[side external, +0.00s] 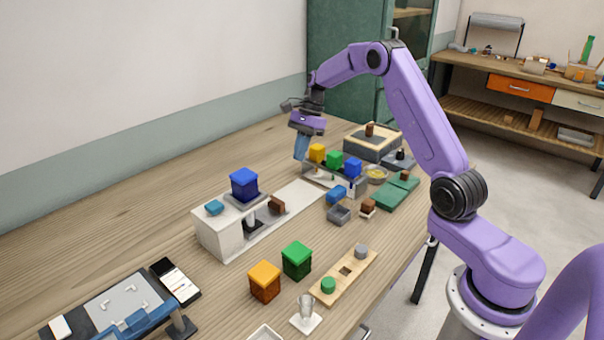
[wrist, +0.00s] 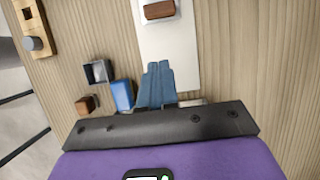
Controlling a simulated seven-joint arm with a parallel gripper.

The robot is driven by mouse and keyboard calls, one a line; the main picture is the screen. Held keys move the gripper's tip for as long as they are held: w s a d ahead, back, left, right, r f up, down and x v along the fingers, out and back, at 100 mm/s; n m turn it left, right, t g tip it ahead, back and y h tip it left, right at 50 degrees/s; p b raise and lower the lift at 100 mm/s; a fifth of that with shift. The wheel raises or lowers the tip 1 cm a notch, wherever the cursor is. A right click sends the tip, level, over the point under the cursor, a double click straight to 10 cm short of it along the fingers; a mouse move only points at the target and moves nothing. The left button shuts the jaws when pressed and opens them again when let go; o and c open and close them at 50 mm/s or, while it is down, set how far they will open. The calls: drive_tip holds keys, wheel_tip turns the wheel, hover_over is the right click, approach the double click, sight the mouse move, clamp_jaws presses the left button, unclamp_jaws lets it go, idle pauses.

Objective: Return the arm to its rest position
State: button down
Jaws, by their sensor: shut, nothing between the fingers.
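My gripper (side external: 301,147) hangs from the purple arm over the far part of the wooden table in the side external view. I cannot tell how high above the table the fingertips are.
A white stand with a blue-lidded box (side external: 244,184) is nearer the camera. A grey box (side external: 372,142) lies behind.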

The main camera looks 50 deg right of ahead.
drive_tip(key=s+a+r+n+g+h, duration=0.1)
drive_tip(key=s+a+r+n, duration=0.2)
drive_tip(key=s+a+n, duration=0.5)
drive_tip(key=s+a+r+n+h, duration=0.25)
drive_tip(key=s+a+n, duration=0.4)
drive_tip(key=a, duration=0.45)
drive_tip(key=s+d+n+t, duration=0.1)
drive_tip(key=s+n, duration=1.5)
drive_tip(key=s, duration=1)
